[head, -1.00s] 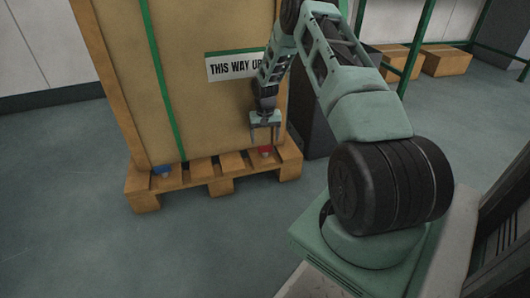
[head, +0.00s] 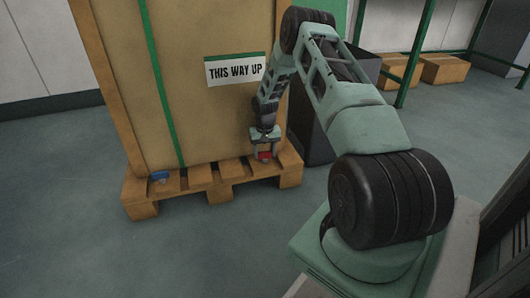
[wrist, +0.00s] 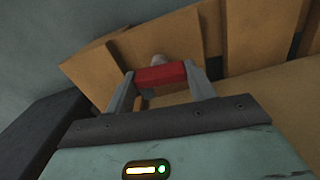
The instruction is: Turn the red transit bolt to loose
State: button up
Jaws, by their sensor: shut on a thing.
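The red transit bolt (head: 264,155) is at the right front of the wooden pallet, by the base of the tall crate. In the wrist view its red head (wrist: 161,75) lies between my two fingers. My gripper (head: 264,153) points down over it and is shut on the red head. A grey round part (wrist: 157,59) shows just beyond the red head. The bolt's lower part is hidden. A blue bolt (head: 159,176) sits apart at the left front of the pallet.
The tall crate (head: 215,120) with a "THIS WAY UP" label (head: 234,70) stands on the pallet (head: 140,211). A dark grey bin-like box (head: 318,145) stands close to the right. The floor in front is clear.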

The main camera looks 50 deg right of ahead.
jog(key=shift+r+n+p, duration=0.2)
jog(key=shift+n+p, duration=0.3)
jog(key=shift+p, duration=0.3)
jog(key=shift+f+n, duration=0.2)
jog(key=shift+n, duration=0.1)
jog(key=o, duration=1)
notch_tip(320, 180, up, 17)
jog(key=p, duration=0.9)
jog(key=shift+r, duration=0.2)
